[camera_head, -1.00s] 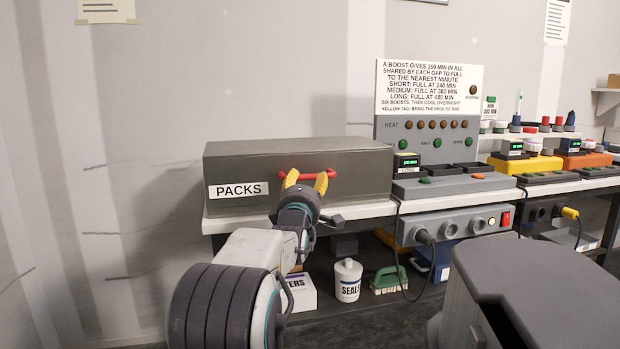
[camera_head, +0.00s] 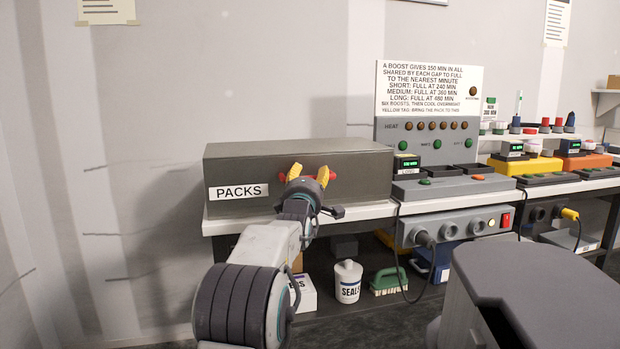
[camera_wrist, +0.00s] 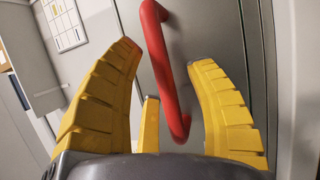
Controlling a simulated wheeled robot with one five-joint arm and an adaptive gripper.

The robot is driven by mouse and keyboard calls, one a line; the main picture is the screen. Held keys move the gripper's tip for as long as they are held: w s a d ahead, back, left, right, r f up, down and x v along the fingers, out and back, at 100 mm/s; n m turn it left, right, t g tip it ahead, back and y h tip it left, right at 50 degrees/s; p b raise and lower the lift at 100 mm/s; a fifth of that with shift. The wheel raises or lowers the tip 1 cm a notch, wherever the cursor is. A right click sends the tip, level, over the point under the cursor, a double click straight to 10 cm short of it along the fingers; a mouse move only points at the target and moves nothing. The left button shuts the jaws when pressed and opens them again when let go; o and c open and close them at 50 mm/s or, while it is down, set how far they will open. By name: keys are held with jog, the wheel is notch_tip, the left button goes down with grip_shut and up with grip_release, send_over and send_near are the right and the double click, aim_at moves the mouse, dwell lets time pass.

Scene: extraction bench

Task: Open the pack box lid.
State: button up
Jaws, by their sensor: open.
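The grey pack box (camera_head: 360,175), labelled PACKS, sits on the left end of the bench with its lid shut. Its red bar handle (camera_head: 331,175) is on the front face, partly hidden by my gripper in the head view. My gripper (camera_head: 308,169) is at the front of the box, with its yellow fingers at the handle. In the wrist view the red handle (camera_wrist: 166,70) runs between the spread yellow fingers of my gripper (camera_wrist: 168,60). The fingers are open, and I see no clear grip on the bar.
A grey heater console (camera_head: 452,186) with indicator lights stands right of the box. Below the bench are a white SEALS tub (camera_head: 347,282), a green brush (camera_head: 388,281) and a white box (camera_head: 304,295). Yellow and orange units stand farther right. The box top is clear.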

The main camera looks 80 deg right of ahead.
jog(key=shift+c, duration=0.4)
grip_shut()
jog(key=shift+r, duration=0.1)
